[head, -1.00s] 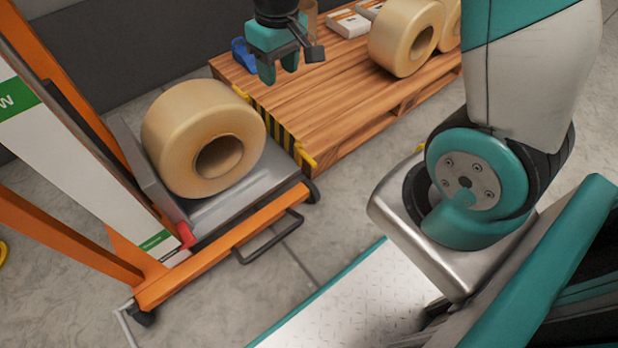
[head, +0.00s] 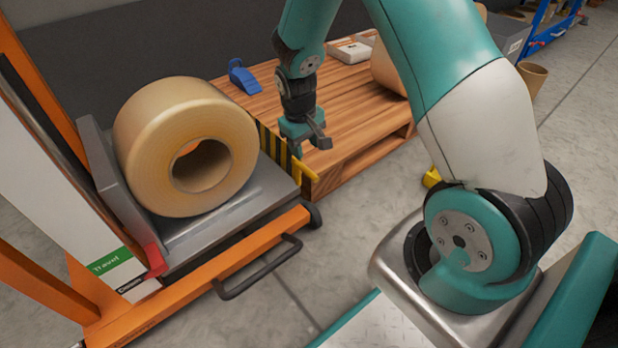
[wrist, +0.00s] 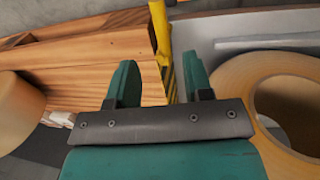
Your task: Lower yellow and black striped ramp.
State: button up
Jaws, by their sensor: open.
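The yellow and black striped ramp (head: 272,146) stands upright between the lift cart and the wooden pallet. Its yellow handle bar (head: 305,172) sticks out at the near end. In the wrist view the ramp (wrist: 170,84) shows edge-on, with the yellow bar (wrist: 158,32) beyond the fingertips. My gripper (head: 303,147) is open and empty, pointing down over the pallet side of the ramp near the handle. In the wrist view the ramp's edge lies between the two fingers of my gripper (wrist: 160,72). I cannot tell whether a finger touches it.
A large tan roll (head: 185,145) rests on the grey platform of the orange lift cart (head: 225,262), close beside the ramp. The wooden pallet (head: 345,150) carries a blue tape dispenser (head: 242,77), white boxes (head: 350,51) and another roll (head: 388,72).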

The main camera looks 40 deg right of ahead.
aim_at(309, 171)
jog(key=f+b, duration=0.1)
jog(key=f, duration=0.2)
jog(key=f+b, duration=0.2)
jog(key=f, duration=0.1)
jog(key=d+f+b, duration=0.1)
jog(key=f, duration=0.2)
jog(key=shift+f+b, duration=0.15)
jog(key=shift+b, duration=0.2)
grip_shut()
